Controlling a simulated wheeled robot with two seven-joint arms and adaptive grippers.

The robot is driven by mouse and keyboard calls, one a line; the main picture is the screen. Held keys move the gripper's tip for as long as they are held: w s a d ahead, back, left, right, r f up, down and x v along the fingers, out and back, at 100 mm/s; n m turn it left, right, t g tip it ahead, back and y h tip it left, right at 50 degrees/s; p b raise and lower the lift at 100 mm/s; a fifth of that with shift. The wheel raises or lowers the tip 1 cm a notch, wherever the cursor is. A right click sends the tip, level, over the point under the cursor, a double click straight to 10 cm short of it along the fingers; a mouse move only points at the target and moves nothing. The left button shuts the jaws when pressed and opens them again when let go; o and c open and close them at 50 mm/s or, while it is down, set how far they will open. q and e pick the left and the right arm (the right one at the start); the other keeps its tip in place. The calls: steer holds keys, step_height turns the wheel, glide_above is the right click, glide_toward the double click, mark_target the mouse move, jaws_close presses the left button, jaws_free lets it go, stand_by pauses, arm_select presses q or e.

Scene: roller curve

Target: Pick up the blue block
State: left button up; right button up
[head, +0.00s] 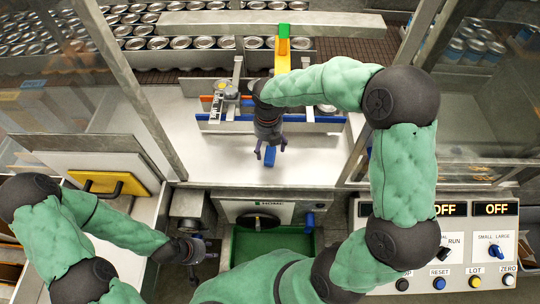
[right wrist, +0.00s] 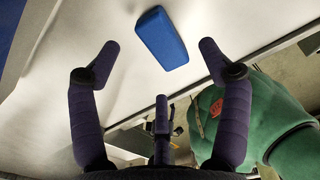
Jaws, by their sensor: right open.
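The blue block (head: 270,157) lies on the white work surface in the middle of the head view, close to the surface's front part. My right gripper (head: 270,150) reaches down over it from above. In the right wrist view the blue block (right wrist: 160,38) sits between and a little beyond the open fingers of my right gripper (right wrist: 156,62). Neither finger touches it there. My left gripper (head: 208,246) is at the lower left of the head view, away from the block, beside a grey machine part. Its fingers are too small and dark to read.
A blue-edged fixture (head: 228,124) stands behind the block, with a yellow and green post (head: 283,50) above. Metal posts frame both sides. A green tray (head: 270,243) and a control panel (head: 440,245) lie in front. The white surface around the block is clear.

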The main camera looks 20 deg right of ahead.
mark_target(268, 153)
step_height(268, 153, down, 5)
steer(key=shift+w+a+r+b, duration=0.1)
steer(key=shift+b, duration=0.3)
steer(key=c, duration=1.3)
